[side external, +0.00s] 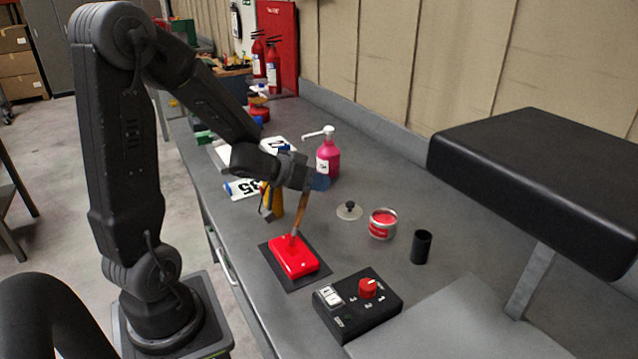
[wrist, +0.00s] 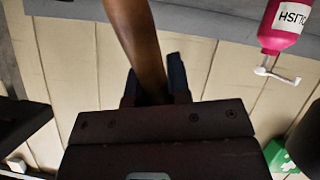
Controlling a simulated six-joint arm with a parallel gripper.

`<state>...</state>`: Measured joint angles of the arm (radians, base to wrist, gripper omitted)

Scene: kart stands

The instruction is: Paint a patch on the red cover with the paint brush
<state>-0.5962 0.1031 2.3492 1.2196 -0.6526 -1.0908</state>
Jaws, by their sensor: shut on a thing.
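The red cover (side external: 293,257) lies flat on a dark square mat (side external: 289,284) on the grey workbench. My gripper (side external: 309,184) is above the cover and shut on the paint brush (side external: 302,212). The brush slants down, and its lower end meets the far part of the cover's top in the side view; whether the bristles press on it is hard to tell. In the wrist view the brown brush handle (wrist: 140,45) stands between my gripper's fingers (wrist: 155,85). No separate paint patch can be made out on the cover.
An open can of red paint (side external: 382,224) stands right of the cover, near its lid (side external: 349,211) and a black cup (side external: 421,247). A black control box (side external: 357,304) is close in front. A pink bottle (side external: 328,158) and yellow item (side external: 272,200) stand behind.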

